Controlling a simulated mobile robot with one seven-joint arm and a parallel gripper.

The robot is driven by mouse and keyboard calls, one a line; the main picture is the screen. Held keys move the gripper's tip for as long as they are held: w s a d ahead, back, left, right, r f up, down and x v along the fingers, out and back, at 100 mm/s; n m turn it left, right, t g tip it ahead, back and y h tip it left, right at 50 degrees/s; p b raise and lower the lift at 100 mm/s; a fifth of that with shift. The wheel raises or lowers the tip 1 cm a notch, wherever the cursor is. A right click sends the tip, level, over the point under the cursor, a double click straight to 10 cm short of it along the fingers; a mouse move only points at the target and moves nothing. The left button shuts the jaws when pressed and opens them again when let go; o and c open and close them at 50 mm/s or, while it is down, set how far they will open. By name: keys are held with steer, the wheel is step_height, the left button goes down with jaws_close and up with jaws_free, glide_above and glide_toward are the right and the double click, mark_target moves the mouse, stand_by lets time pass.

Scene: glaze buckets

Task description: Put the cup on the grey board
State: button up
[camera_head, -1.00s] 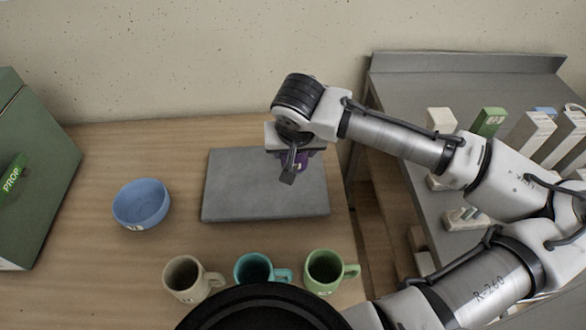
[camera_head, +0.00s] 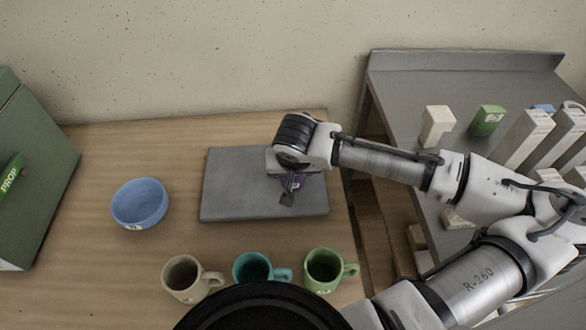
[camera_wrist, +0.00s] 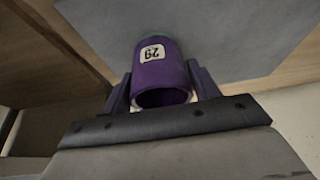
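The purple cup (camera_wrist: 162,75) carries a white label with the number 29 and sits between the two fingers of my gripper (camera_wrist: 160,90) in the wrist view. The fingers press close on both its sides. The grey board also shows behind the cup in the wrist view (camera_wrist: 235,35). I cannot tell whether the cup touches the board.
A blue bowl (camera_head: 140,203) stands left of the board. A beige mug (camera_head: 184,277), a teal mug (camera_head: 252,268) and a green mug (camera_head: 323,268) stand in front. A green box (camera_head: 40,170) is at far left. A grey side table (camera_head: 400,95) with several cartons is at right.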

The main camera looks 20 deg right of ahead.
steer(key=o, duration=0.3)
steer(key=shift+r, duration=0.15)
steer(key=v, duration=1.2)
steer(key=shift+r, duration=0.1)
